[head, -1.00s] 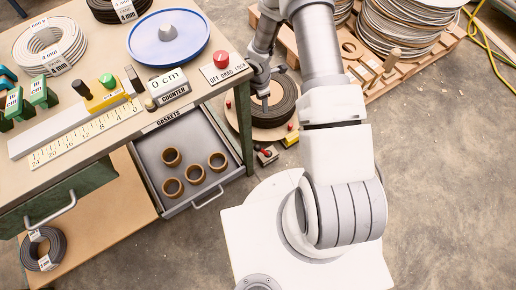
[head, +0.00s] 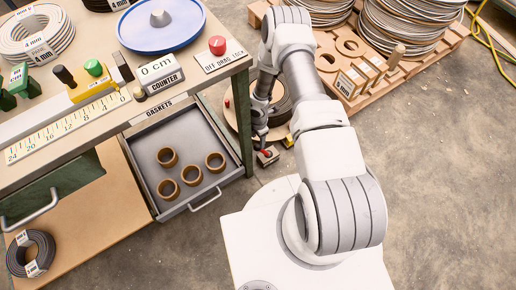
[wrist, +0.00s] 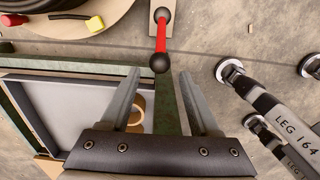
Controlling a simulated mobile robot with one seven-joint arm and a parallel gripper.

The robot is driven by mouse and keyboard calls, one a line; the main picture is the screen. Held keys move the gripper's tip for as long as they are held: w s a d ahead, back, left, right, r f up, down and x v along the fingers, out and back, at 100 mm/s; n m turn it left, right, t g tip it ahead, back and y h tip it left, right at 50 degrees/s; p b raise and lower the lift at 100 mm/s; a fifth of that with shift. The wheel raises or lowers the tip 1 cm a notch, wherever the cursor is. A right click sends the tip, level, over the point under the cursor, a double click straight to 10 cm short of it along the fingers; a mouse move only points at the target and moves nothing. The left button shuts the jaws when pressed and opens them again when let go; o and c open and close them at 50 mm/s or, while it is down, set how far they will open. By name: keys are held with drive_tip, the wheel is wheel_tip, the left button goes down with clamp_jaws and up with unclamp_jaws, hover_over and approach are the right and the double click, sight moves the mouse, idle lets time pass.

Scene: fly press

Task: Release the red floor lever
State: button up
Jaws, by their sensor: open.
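The red floor lever (wrist: 161,36) shows in the wrist view at top centre, a short red bar with a black ball at each end on a small plate. Its nearer black ball lies just beyond and in line with the gap between my fingertips; I cannot tell the depth between them. My gripper (wrist: 160,73) is open, with nothing seen held between its fingers. In the head view the lever (head: 266,154) is on the floor by the bench leg, and my gripper (head: 262,138) is right above it, partly covering it.
The open gaskets drawer (head: 187,165) with several brown rings is left of the lever. The green bench leg (head: 244,122) stands close by. Grey legs (wrist: 270,105) stand at the right.

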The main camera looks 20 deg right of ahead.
sight(258, 145)
wheel_tip(258, 145, down, 7)
drive_tip(key=shift+f+b, duration=0.1)
drive_tip(key=shift+b, duration=1.05)
clamp_jaws()
idle(0.5)
